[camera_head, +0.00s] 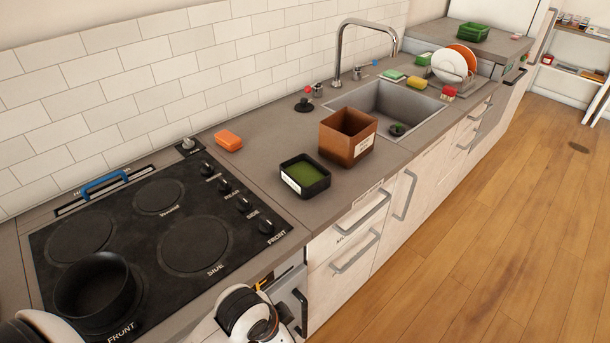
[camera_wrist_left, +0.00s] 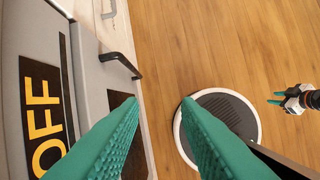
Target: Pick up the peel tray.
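A small black tray (camera_head: 305,190) with a green inside and a white label stands on the counter between the stove and the sink. I cannot read its label, but it is the likeliest peel tray. A brown open box (camera_head: 340,145) with a white label stands just right of it. My left gripper (camera_wrist_left: 161,103) shows in the left wrist view with its two teal fingers apart and nothing between them, above the floor beside the cabinet fronts. My right gripper (camera_wrist_left: 273,98) shows small at the right of that view, its teal fingertips apart and empty. Neither gripper's fingers show in the head view.
The stove (camera_head: 150,230) holds a black pot (camera_head: 97,287). An orange block (camera_head: 229,140) lies near the wall. Behind the box are the sink (camera_head: 400,100) and a dish rack with plates (camera_head: 449,66). A green tray (camera_head: 473,31) stands at the far end.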

